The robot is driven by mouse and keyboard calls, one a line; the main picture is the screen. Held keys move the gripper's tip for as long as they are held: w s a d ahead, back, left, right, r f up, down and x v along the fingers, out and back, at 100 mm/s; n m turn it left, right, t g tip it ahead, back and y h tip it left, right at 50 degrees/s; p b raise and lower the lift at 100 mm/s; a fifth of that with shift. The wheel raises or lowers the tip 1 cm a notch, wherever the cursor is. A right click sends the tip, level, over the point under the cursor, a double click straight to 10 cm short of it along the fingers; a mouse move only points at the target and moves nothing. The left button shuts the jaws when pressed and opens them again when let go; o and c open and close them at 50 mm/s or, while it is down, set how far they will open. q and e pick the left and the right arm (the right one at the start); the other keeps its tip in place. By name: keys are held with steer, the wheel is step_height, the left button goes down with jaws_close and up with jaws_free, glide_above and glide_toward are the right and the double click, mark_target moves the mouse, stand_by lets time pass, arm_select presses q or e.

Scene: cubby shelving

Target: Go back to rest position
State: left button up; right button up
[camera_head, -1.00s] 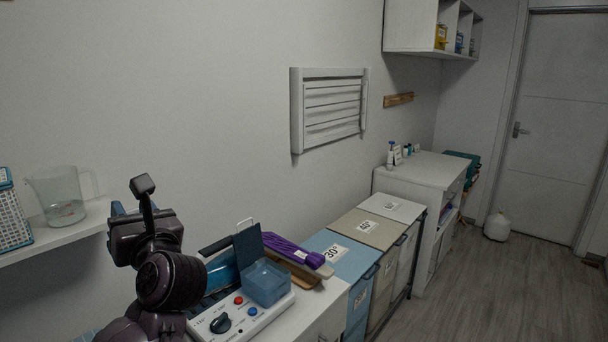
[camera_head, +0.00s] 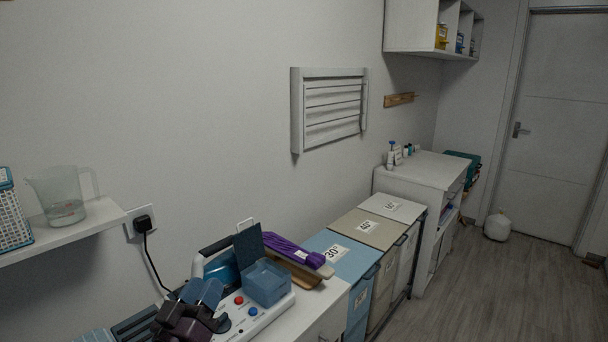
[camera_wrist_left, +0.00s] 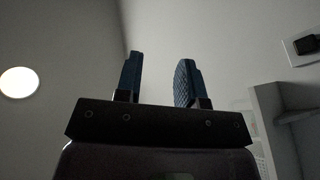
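My left gripper (camera_head: 202,288) is at the bottom left of the head view, in front of the white control box with the red and blue buttons. Its two blue fingers point up. In the left wrist view the fingers (camera_wrist_left: 159,62) stand apart with only bare wall or ceiling between them, so it is open and empty. Whether it touches the box cannot be told. Most of my left arm is below the frame. My right gripper is not in view.
An open blue box (camera_head: 266,284) sits on the control box (camera_head: 276,306). A purple item (camera_head: 290,249) lies behind it. A shelf (camera_head: 88,228) at left carries a measuring jug (camera_head: 62,199).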

arm_select(q)
steer(key=s+a+f+m+g+y, duration=0.1)
steer(key=s+a+f+g+y, duration=0.2)
steer(key=f, duration=0.7)
steer(key=s+a+f+m+g+y, duration=0.1)
steer(key=s+a+f+g, duration=0.3)
steer(key=f, duration=0.5)
steer(key=s+a+f+g+y, duration=0.2)
steer(key=s+f, duration=0.8)
steer(key=s, duration=0.4)
steer(key=shift+s+a+f, duration=0.35)
steer(key=shift+a+f, duration=0.05)
